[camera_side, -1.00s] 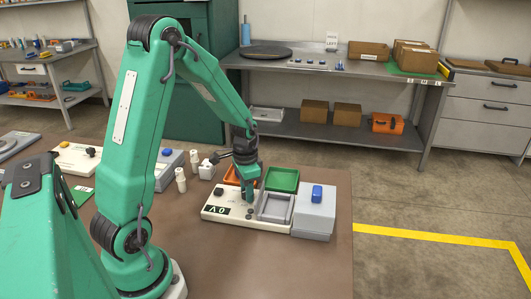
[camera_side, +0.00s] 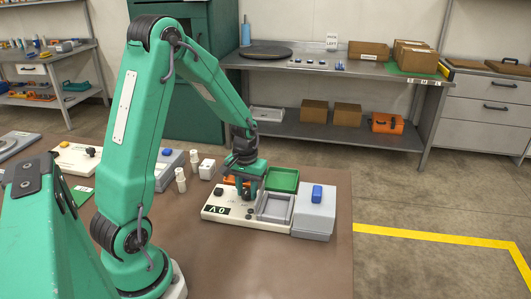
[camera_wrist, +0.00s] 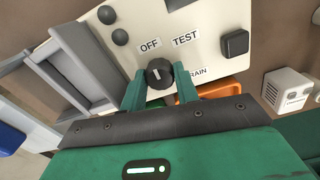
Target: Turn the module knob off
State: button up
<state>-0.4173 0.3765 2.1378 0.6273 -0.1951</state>
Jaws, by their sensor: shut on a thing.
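The module (camera_side: 228,214) is a low cream box on the brown table, with a dark display at its front left. In the wrist view its panel (camera_wrist: 207,38) carries the labels OFF, TEST and a partly hidden one ending in "RAIN". The module knob (camera_wrist: 160,74) is round and black with a short white mark near its middle; the label it points to is hard to tell. My gripper (camera_wrist: 161,71) is shut on the knob, one green finger on each side. In the side view my gripper (camera_side: 247,191) reaches down onto the panel and hides the knob.
A grey tray (camera_side: 275,219) adjoins the module, with a blue-grey box (camera_side: 315,215) to its right. A green tray (camera_side: 284,174) and an orange tray (camera_wrist: 223,93) lie behind. A white cube (camera_side: 207,169) and white bottles (camera_side: 181,180) stand left. Black buttons (camera_wrist: 235,43) share the panel.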

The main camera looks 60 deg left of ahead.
dwell(0.3)
jog(key=o, duration=1)
jog(key=shift+c, duration=0.2)
jog(key=shift+m, duration=0.3)
